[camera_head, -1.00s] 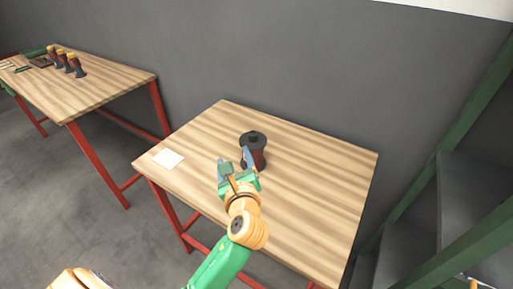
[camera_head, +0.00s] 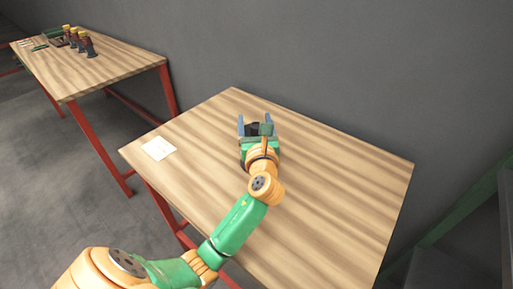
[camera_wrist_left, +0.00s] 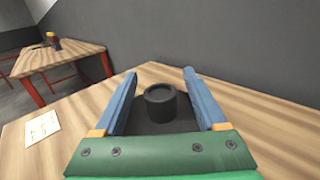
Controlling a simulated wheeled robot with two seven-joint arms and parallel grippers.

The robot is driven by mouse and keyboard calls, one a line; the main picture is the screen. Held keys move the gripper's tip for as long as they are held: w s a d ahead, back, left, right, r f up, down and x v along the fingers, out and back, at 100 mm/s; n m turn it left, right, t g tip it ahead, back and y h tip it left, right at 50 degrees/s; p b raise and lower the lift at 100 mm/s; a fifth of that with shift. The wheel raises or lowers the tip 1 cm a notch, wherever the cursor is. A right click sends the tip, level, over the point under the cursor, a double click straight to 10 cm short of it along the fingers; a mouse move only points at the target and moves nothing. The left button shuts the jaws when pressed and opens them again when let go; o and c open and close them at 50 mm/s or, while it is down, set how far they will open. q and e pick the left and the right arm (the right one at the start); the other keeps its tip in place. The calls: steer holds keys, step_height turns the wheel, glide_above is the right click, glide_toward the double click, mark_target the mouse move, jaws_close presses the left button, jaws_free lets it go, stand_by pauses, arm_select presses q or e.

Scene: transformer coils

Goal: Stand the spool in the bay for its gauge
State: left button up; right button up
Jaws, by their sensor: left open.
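The spool (camera_head: 253,128) stands on the near wooden table, mostly hidden behind my left gripper in the head view. In the left wrist view its black top flange and round hub (camera_wrist_left: 160,103) show between the fingers. My left gripper (camera_head: 255,124) is open, with one blue finger on each side of the hub; I cannot tell whether either touches the spool. The spool's winding is hidden now. My right gripper is not in view. No bay can be clearly made out.
A white card (camera_head: 158,148) with marks lies at the left of the near table (camera_head: 340,190). A second table (camera_head: 115,72) at the upper left bears several yellow-topped spools (camera_head: 85,42) and a dark tray. The near table's right side is clear. A grey wall stands behind.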

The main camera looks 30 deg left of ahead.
arm_select(q)
steer(key=shift+w+a, duration=0.2)
steer(key=shift+w, duration=0.05)
jaws_close()
stand_by(1.3)
